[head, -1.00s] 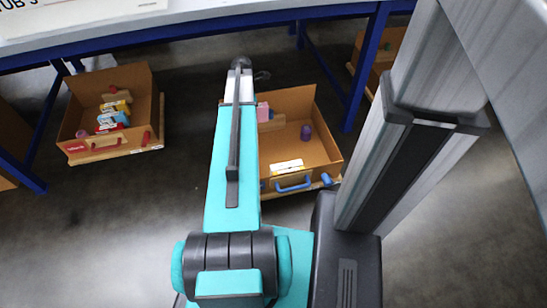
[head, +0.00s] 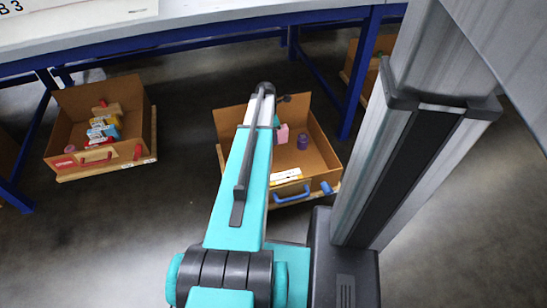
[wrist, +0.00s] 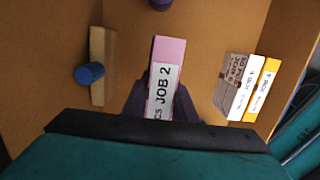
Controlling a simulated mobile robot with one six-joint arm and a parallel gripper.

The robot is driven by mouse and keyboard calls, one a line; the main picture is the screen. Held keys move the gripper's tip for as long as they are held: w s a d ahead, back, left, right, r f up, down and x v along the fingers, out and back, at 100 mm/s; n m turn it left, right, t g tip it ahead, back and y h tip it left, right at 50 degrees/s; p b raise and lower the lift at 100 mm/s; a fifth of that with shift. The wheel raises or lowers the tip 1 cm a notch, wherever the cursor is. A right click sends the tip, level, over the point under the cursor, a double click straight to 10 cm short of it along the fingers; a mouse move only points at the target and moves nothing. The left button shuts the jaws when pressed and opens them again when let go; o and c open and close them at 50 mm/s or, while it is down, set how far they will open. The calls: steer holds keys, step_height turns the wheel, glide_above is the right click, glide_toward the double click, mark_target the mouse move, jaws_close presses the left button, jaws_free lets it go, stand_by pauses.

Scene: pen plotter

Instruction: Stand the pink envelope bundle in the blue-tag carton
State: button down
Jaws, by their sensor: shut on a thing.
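The pink envelope bundle (wrist: 170,50) has a white label reading JOB 2. My gripper (wrist: 160,100) is shut on it, with a dark finger on each side. In the head view the bundle (head: 283,134) shows just right of my arm, within the outline of the carton with the blue handle (head: 325,150). I cannot tell whether it touches the carton floor. The gripper is mostly hidden behind my arm in the head view. The blue handle (head: 293,194) is on the carton's near side.
In this carton stand a purple cylinder (head: 303,141), a wooden block (wrist: 97,50) with a blue cylinder (wrist: 90,73) against it, and labelled brown (wrist: 232,85) and yellow (wrist: 264,88) packets. Another carton (head: 70,97) with a red handle stands left. A blue-legged table (head: 190,43) runs behind.

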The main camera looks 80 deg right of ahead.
steer(key=shift+f+b, duration=0.75)
steer(key=shift+f, duration=1.45)
steer(key=shift+f, duration=0.1)
steer(key=shift+f+b, duration=1.15)
steer(key=shift+f, duration=1.2)
steer(key=shift+f, duration=0.1)
steer(key=c, duration=1.5)
jaws_free()
steer(key=shift+o, duration=0.2)
steer(key=r+p, duration=0.1)
steer(key=r, duration=0.3)
steer(key=w+r+p, duration=0.1)
steer(key=r+p, duration=0.1)
steer(key=r, duration=0.2)
steer(key=r+p, duration=0.2)
steer(key=r, duration=0.2)
steer(key=shift+w+a, duration=0.25)
steer(key=shift+a, duration=0.05)
